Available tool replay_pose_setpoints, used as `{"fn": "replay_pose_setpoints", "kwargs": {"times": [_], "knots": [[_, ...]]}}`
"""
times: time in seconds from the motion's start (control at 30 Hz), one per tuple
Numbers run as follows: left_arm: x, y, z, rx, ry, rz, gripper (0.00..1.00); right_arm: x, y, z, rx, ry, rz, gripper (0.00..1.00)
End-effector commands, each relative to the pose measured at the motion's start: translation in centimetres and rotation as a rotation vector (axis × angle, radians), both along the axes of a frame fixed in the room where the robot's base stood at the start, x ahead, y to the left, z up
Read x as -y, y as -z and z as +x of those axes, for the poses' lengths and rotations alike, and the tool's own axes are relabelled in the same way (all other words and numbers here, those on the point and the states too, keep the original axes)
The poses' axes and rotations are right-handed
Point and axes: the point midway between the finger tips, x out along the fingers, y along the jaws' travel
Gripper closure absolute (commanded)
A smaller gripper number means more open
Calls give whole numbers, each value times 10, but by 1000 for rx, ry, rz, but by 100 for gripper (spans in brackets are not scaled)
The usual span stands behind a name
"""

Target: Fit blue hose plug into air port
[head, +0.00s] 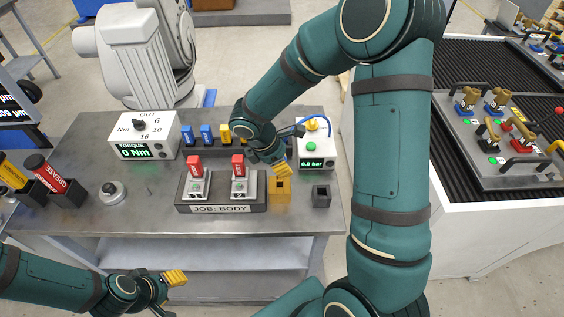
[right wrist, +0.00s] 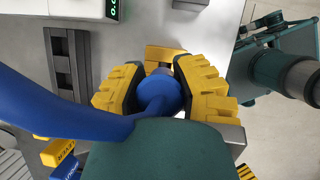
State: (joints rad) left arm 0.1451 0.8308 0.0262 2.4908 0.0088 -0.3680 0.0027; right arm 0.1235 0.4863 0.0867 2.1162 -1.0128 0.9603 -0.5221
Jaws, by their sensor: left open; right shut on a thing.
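The blue hose plug (right wrist: 158,92) is between the yellow fingers of my right gripper (right wrist: 165,88), which is shut on it. Its thick blue hose (right wrist: 60,110) runs off to the left in the right wrist view. In the head view my right gripper (head: 275,165) is over the bench, just behind a yellow block (head: 280,193) with a dark opening; the plug is hidden there. A yellow surface (right wrist: 165,53) shows beyond the plug in the wrist view. I cannot tell which part is the air port or whether the plug touches it. My left gripper (head: 172,288) is open and empty before the bench.
A dark square holder (head: 321,196) stands right of the yellow block. The JOB: BODY fixture (head: 222,208) with two red-topped clamps is to the left. A torque box (head: 146,136) stands further left.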

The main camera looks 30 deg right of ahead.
Motion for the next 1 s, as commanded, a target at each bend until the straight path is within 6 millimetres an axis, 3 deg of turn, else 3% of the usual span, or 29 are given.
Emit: {"fn": "replay_pose_setpoints", "kwargs": {"times": [0.2,1.0], "knots": [[1,15,0,-1,0,3,53,0,16,0,0,0,-1,100],[1,16,0,-2,0,3,53,0,16,0,1,0,0,100]]}}
